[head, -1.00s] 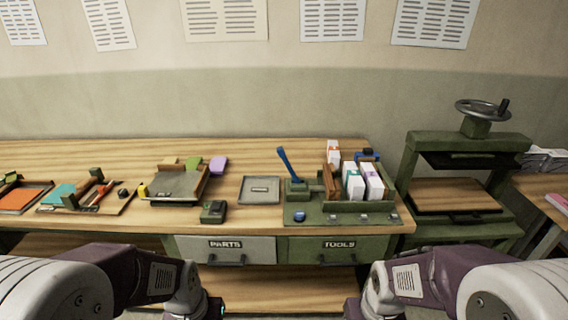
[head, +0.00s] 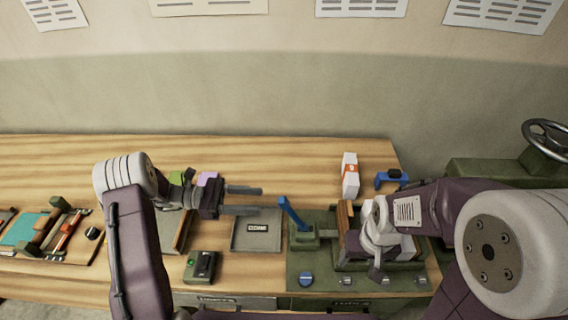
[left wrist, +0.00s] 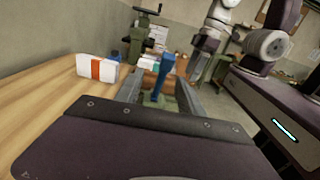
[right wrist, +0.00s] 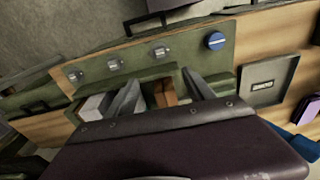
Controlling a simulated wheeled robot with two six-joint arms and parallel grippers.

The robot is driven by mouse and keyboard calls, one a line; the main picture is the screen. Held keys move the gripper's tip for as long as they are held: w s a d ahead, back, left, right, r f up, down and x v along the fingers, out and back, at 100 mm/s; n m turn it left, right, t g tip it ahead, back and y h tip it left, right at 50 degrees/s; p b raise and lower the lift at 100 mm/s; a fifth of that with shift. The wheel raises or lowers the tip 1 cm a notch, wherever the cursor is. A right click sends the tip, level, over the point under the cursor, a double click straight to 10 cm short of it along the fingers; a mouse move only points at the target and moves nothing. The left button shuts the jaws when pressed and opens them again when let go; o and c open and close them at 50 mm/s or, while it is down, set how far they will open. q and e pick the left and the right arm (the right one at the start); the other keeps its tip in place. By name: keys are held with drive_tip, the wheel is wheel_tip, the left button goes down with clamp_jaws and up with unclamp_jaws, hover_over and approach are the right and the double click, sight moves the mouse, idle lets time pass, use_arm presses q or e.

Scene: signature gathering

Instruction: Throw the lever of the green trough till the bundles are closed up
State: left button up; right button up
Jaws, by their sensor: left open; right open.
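The blue lever (head: 291,213) stands tilted on the green trough's base (head: 307,258). My left gripper (head: 260,200) is open, its fingers pointing right toward the lever, apart from it in the head view. In the left wrist view the lever (left wrist: 164,78) shows ahead, between the open fingers. The white bundles (head: 407,245) sit in the trough (head: 415,267), right of a brown wooden plate (head: 344,217), and are partly hidden by my right arm. My right gripper (right wrist: 160,78) is open above the trough; in its wrist view the brown plate (right wrist: 165,94) shows between the fingers and the bundles (right wrist: 94,104) lie left.
A white bundle with an orange band (head: 350,176) and a blue clamp-like thing (head: 390,178) stand behind the trough. A grey tray (head: 257,231) and a dark green device (head: 200,267) lie left of it. A green press with a handwheel (head: 546,137) stands at the right.

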sight(284, 202)
use_arm(q)
drive_tip(key=d+p, duration=0.1)
drive_tip(key=d, duration=0.1)
drive_tip(key=d+p, duration=0.1)
drive_tip(key=d, duration=0.2)
drive_tip(key=d+r+p, duration=0.1)
drive_tip(key=d, duration=0.2)
drive_tip(key=shift+s+d+r, duration=0.1)
drive_tip(key=shift+s+d, duration=0.1)
drive_tip(key=shift+s, duration=0.15)
drive_tip(key=shift+s+d, duration=0.15)
drive_tip(key=shift+d, duration=0.15)
drive_tip(key=shift+s, duration=0.3)
drive_tip(key=shift+w, duration=0.2)
drive_tip(key=c, duration=1)
use_arm(e)
drive_tip(key=r, duration=0.1)
drive_tip(key=s+r, duration=0.1)
drive_tip(key=r, duration=0.2)
drive_tip(key=shift+s, duration=0.35)
